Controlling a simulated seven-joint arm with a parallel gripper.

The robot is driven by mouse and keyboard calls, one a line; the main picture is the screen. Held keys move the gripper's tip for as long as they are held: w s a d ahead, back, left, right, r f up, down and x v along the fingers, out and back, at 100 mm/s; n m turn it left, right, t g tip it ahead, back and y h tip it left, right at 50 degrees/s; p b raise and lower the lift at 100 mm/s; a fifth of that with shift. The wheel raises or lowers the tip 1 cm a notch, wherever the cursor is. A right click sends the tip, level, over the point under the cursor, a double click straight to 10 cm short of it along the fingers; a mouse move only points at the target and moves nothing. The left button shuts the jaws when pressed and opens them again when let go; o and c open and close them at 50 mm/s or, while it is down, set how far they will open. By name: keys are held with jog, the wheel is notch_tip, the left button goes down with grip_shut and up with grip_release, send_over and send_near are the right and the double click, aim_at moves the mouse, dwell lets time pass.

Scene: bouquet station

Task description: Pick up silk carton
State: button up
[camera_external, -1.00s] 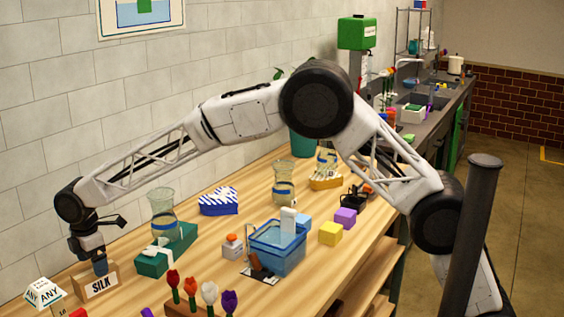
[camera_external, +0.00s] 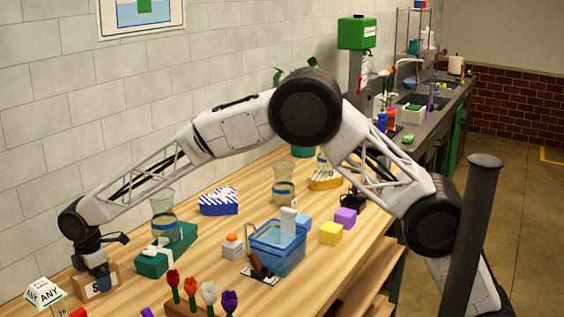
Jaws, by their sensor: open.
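The silk carton (camera_external: 89,287) is a small brown box with a white label, standing on the wooden table at the lower left. The gripper hides most of the label; an "S" still shows. My gripper (camera_external: 103,283) is open and points down at the carton, its fingers low in front of the label side. I cannot tell whether the fingers touch the carton or straddle one of its walls.
A white "ANY" block (camera_external: 44,293) stands close to the left. A teal box (camera_external: 153,262) with a glass vase (camera_external: 163,215) beside it is close on the right. Several tulips in a wooden holder (camera_external: 180,309) stand at the front. A blue basin (camera_external: 277,247) is farther right.

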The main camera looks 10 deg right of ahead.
jog(key=c, duration=1.1)
jog(key=shift+r, duration=0.1)
jog(key=shift+r, duration=0.7)
notch_tip(320, 180, up, 2)
jog(key=shift+r, duration=0.1)
jog(key=s+d, duration=0.2)
jog(key=d, duration=0.3)
jog(key=s+d, duration=0.2)
jog(key=d, duration=0.2)
jog(key=s+d+r, duration=0.1)
jog(key=s+d, duration=0.1)
jog(key=d, duration=0.3)
jog(key=shift+s+d+r, duration=0.1)
jog(key=shift+s+d, duration=0.05)
jog(key=shift+d, duration=0.2)
